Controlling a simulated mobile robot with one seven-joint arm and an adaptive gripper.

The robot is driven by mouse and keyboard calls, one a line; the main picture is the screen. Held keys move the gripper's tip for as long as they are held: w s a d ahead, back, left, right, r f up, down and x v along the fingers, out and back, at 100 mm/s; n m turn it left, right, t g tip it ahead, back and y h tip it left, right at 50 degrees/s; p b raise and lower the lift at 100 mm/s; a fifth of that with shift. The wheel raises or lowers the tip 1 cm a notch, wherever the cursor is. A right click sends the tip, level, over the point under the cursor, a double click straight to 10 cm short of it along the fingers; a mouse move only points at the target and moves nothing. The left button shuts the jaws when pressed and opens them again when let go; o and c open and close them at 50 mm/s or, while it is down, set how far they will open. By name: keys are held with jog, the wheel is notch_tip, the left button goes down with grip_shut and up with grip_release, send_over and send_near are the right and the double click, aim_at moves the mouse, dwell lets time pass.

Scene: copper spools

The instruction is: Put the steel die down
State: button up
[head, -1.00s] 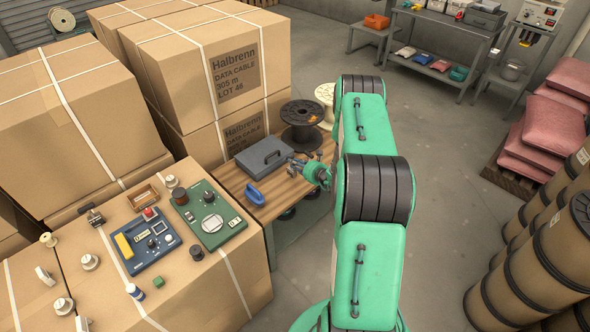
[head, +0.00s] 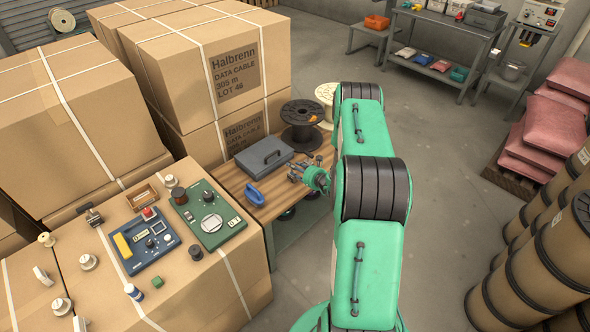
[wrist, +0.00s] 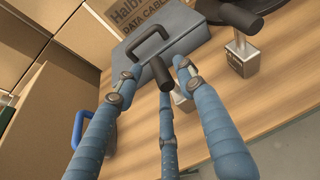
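Two steel dies with black T-shaped handles are in the wrist view. One steel die (wrist: 181,104) is among my gripper's fingers, partly hidden by them; its dark handle shows between the fingertips. My gripper (wrist: 158,72) has three blue fingers, spread apart, with visible gaps between the side fingertips and the handle. I cannot tell whether this die's base touches the wood. The other die (wrist: 243,56) stands upright to the right on the wooden bench (wrist: 285,85). In the head view my gripper (head: 297,172) is low over the bench, and the dies are too small to tell apart.
A grey case (head: 264,156) with a handle lies behind the fingers. A blue handled object (head: 254,195) is on the bench's left. A black spool (head: 302,122) stands at the back. Tall cartons (head: 205,75) wall off the left side.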

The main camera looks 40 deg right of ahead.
jog(key=shift+r, duration=0.15)
jog(key=p+v, duration=0.2)
jog(key=v, duration=1)
dwell(0.7)
